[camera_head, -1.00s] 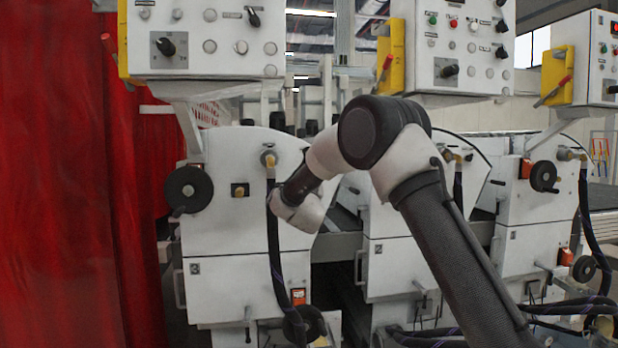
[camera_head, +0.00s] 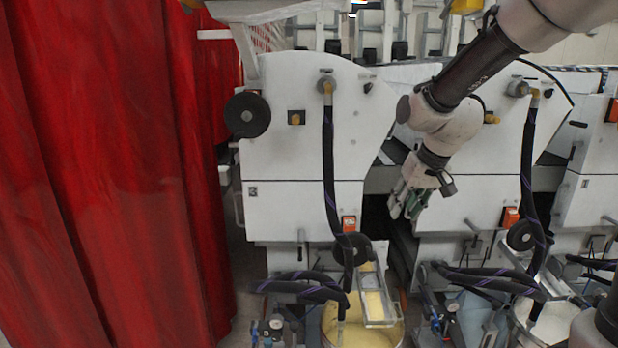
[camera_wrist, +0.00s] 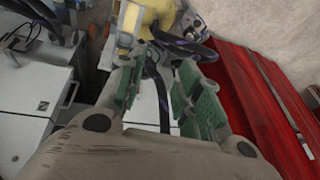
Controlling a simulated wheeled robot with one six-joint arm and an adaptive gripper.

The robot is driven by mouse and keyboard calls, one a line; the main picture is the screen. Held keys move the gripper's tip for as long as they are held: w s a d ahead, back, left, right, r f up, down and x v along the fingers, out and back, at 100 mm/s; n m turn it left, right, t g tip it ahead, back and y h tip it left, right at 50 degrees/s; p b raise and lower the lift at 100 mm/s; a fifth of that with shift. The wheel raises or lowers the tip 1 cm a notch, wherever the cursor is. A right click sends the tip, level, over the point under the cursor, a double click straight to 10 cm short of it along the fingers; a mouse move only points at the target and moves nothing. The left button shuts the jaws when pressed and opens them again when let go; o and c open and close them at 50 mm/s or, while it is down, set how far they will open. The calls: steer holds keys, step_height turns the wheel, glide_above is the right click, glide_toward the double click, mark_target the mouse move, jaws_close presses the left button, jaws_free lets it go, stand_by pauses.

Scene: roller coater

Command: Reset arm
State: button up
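My gripper (camera_head: 410,203) hangs in front of the white machine, near the gap between two machine units, with its fingers pointing down. In the wrist view its two green-padded fingers (camera_wrist: 160,100) stand apart with nothing held between them. My arm comes in from the upper right of the head view and bends down to the gripper. The gripper looks clear of the machine in the head view, but the exact distance cannot be told.
A red curtain (camera_head: 110,180) fills the left side. White machine units (camera_head: 290,215) carry black handwheels (camera_head: 247,115) and black hoses (camera_head: 328,170). A bucket of yellow liquid (camera_head: 350,330) with a tray (camera_head: 374,305) stands below, and a white-filled bucket (camera_head: 553,322) is at lower right.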

steer(key=s+d+r, duration=0.2)
steer(key=s+d, duration=0.2)
steer(key=s, duration=0.4)
steer(key=s+d+r+h, duration=0.1)
steer(key=s+d+r, duration=0.1)
steer(key=s+d, duration=0.3)
steer(key=s+d+r+m+h, duration=0.1)
steer(key=s+d, duration=0.3)
steer(key=s, duration=0.8)
steer(key=shift+d+r, duration=0.2)
steer(key=shift+r, duration=0.4)
steer(key=shift+s, duration=0.1)
